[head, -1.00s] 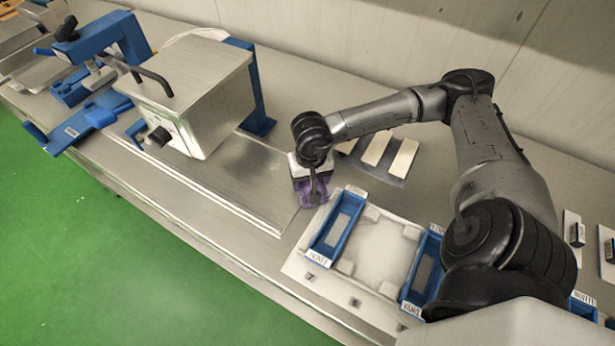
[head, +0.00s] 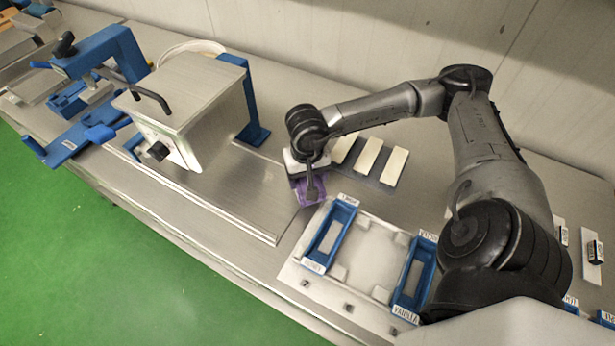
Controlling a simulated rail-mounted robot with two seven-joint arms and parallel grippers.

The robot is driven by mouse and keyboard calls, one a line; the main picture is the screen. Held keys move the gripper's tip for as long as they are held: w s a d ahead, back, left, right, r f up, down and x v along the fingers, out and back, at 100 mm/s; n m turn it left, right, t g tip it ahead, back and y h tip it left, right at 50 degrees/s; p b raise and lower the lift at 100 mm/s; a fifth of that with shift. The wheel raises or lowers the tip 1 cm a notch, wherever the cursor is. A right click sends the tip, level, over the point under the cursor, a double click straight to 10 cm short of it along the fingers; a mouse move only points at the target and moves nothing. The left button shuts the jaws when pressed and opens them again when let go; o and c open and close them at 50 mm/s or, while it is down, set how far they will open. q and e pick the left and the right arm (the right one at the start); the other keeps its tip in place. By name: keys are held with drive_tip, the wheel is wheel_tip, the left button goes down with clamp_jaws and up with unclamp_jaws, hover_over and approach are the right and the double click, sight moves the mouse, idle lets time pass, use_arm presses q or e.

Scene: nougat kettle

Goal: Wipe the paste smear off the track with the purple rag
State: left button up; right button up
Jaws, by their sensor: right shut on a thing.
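The purple rag (head: 308,192) shows under my right gripper (head: 307,183), at the right end of the metal track (head: 225,190). My right gripper points down and is shut on the rag; its fingertips are mostly hidden by its own body. The rag is low, at or just above the surface; I cannot tell if it touches. I see no paste smear; the gripper and rag may cover it. My left gripper is not in the head view.
A steel kettle box (head: 190,105) with a black handle stands over the track. A white tray (head: 365,255) with blue bins (head: 330,238) lies right of the rag. Pale bars (head: 368,157) lie behind it. A blue clamp frame (head: 100,55) stands at far left.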

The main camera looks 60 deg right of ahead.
drive_tip(key=shift+r+p, duration=0.6)
drive_tip(key=shift+r, duration=0.9)
